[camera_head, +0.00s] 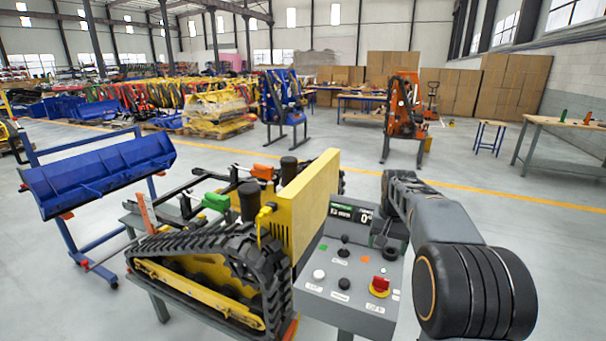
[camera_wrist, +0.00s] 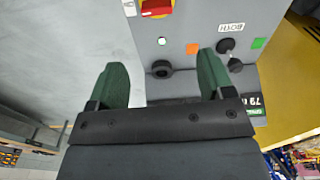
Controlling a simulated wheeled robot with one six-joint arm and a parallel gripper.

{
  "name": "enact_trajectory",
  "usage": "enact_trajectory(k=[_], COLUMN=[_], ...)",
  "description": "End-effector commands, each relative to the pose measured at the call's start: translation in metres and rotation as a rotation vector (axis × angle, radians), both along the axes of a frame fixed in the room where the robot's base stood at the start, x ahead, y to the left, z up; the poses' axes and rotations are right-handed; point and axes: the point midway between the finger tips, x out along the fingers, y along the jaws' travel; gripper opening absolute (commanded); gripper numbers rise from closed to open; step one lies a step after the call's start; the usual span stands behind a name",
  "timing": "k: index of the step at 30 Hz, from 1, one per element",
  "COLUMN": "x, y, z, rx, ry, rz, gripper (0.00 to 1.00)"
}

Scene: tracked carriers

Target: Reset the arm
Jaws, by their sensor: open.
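My gripper (camera_wrist: 162,62) shows in the wrist view with its two green fingers apart and nothing between them but the view of a grey control panel (camera_wrist: 185,20). A black round fitting (camera_wrist: 159,70) on the panel appears between the fingertips; I cannot tell whether they touch the panel. In the head view my arm reaches from the lower right toward the panel (camera_head: 345,300). The gripper itself is hidden or not clear there. The panel bears a red knob on yellow (camera_head: 380,285), black joysticks (camera_head: 345,241) and a display (camera_head: 350,212).
A tracked carrier (camera_head: 205,275) with a yellow plate (camera_head: 310,205) stands directly left of the panel. A blue bucket (camera_head: 100,172) rests on a stand farther left. A workbench (camera_head: 565,125) stands at the back right. The floor right of my arm is clear.

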Motion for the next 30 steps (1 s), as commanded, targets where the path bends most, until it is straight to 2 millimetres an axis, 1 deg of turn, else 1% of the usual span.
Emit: enact_trajectory(k=[1, 2, 3, 5, 6, 8, 9, 11, 12, 15, 18, 21, 23, 27, 30], x=[-0.009, -0.015, -0.026, -0.047, -0.063, -0.088, -0.105, -0.130, -0.146, -0.180, -0.205, -0.221, -0.226, -0.227, -0.227], y=[0.002, 0.005, 0.010, 0.022, 0.032, 0.046, 0.055, 0.068, 0.075, 0.090, 0.101, 0.108, 0.111, 0.115, 0.117], z=[-0.017, -0.022, -0.026, -0.031, -0.033, -0.036, -0.037, -0.040, -0.043, -0.048, -0.051, -0.050, -0.047, -0.037, -0.035], rx=[0.004, 0.003, 0.001, -0.003, -0.009, -0.017, -0.023, -0.032, -0.037, -0.047, -0.054, -0.059, -0.062, -0.069, -0.069], ry=[0.019, 0.017, 0.010, -0.007, -0.022, -0.048, -0.067, -0.095, -0.112, -0.153, -0.188, -0.216, -0.234, -0.277, -0.284], rz=[0.022, 0.039, 0.067, 0.116, 0.152, 0.205, 0.239, 0.285, 0.313, 0.368, 0.405, 0.428, 0.439, 0.454, 0.461], gripper=[0.74, 0.74, 0.74, 0.74, 0.74, 0.74, 0.74, 0.74, 0.74, 0.74, 0.74, 0.74, 0.74, 0.74, 0.74])
